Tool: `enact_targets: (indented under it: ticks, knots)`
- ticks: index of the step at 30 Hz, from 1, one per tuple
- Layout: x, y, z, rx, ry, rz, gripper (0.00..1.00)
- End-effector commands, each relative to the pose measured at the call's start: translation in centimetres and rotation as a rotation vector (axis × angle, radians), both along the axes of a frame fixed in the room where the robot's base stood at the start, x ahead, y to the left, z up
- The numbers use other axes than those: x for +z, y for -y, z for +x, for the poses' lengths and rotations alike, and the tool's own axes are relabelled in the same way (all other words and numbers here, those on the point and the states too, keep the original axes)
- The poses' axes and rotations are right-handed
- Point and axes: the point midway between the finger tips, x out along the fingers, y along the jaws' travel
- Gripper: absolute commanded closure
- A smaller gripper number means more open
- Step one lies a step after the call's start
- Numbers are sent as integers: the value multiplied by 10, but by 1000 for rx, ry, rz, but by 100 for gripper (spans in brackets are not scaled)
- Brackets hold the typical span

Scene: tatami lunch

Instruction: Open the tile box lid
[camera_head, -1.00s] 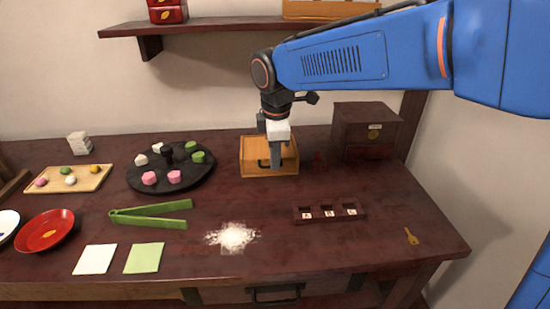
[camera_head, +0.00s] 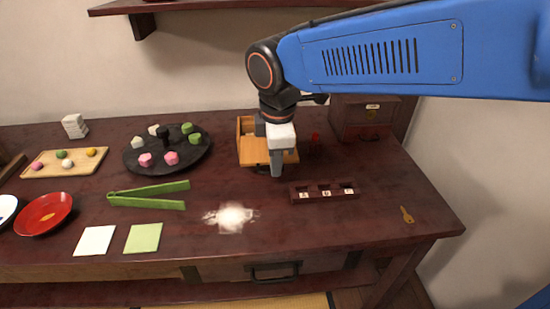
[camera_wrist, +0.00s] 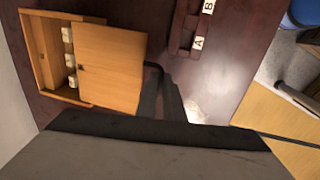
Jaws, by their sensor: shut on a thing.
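The wooden tile box (camera_head: 240,128) stands on the dark table, partly hidden by my gripper. Its lid (camera_head: 254,151) has slid toward the table's front, so the back part of the box is open. In the wrist view, the box (camera_wrist: 32,45) shows pale tiles (camera_wrist: 70,60) in the gap beside the lid (camera_wrist: 112,62). My gripper (camera_head: 277,168) is at the lid's front end, pointing down, shut on the lid's dark handle (camera_wrist: 152,85). The grip itself is largely hidden.
A dark rack with lettered tiles (camera_head: 324,193) lies just front right of the box. White powder (camera_head: 231,217) is in front. A black plate with sweets (camera_head: 135,168) is left, a dark chest (camera_head: 362,116) back right. A key (camera_head: 406,215) lies right.

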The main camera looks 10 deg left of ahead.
Motion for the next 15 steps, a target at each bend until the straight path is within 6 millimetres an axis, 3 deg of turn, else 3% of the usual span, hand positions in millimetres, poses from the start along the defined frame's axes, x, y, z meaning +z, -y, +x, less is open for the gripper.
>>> enact_targets:
  ticks: [4, 6, 15]
  knots:
    - [1, 1, 1, -1, 1, -1, 100]
    - [1, 1, 1, -1, 1, -1, 76]
    - [1, 0, 1, 0, 1, -1, 74]
